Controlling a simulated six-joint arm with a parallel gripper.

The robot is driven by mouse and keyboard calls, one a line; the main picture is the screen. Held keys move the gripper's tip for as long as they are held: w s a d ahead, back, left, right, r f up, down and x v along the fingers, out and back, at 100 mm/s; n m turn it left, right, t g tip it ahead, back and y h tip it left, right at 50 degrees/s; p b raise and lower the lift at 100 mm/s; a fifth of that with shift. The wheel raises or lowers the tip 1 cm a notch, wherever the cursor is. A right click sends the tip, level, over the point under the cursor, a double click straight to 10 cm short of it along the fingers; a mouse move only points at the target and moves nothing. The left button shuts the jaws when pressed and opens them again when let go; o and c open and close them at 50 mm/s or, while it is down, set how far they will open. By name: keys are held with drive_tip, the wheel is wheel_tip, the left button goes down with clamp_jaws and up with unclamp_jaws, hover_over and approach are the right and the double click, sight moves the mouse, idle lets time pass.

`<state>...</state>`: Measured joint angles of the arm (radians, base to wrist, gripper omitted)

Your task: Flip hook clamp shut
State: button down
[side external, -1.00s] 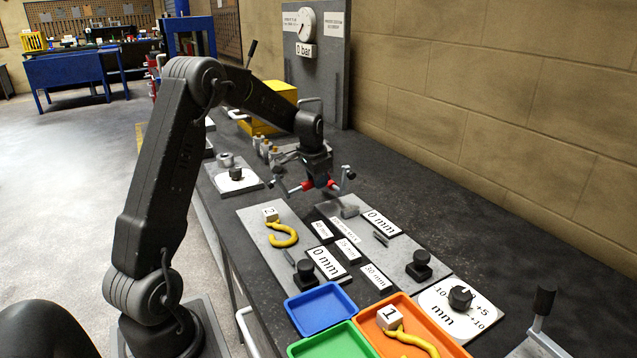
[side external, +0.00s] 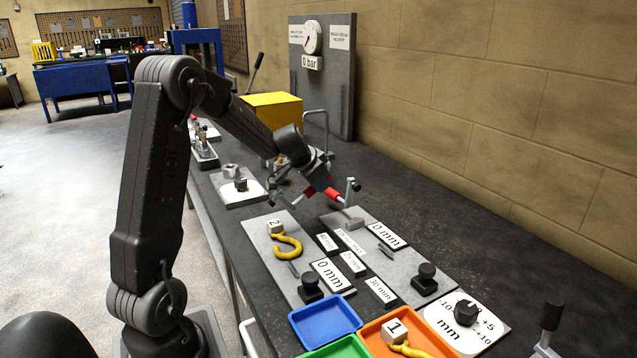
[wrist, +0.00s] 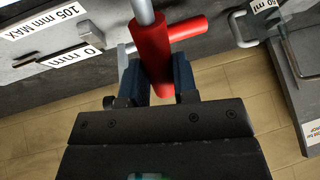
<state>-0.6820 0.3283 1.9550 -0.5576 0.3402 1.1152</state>
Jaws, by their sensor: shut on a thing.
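My gripper (side external: 315,187) is over the bench, beyond the two grey plates. In the wrist view its blue fingers (wrist: 163,78) are shut on a red handle (wrist: 152,60) on a pale metal rod. A second red grip (wrist: 188,36) crosses behind it. In the side view red grips (side external: 333,195) show just below my gripper, with a dark-knobbed metal post (side external: 351,188) to the right and another dark fitting (side external: 279,198) to the left. The hook part of the clamp cannot be made out, and whether it is shut cannot be told.
Blue (side external: 325,318) and orange (side external: 440,343) trays stand in front. A yellow box (side external: 272,111), a bent grey bar (side external: 326,126) and a gauge panel (side external: 342,75) stand behind.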

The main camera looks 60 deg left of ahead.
drive_tip(key=shift+a, duration=0.1)
drive_tip(key=c, duration=0.9)
unclamp_jaws()
drive_tip(key=shift+r, duration=0.1)
drive_tip(key=v, duration=1.3)
drive_tip(key=shift+s+r, duration=0.25)
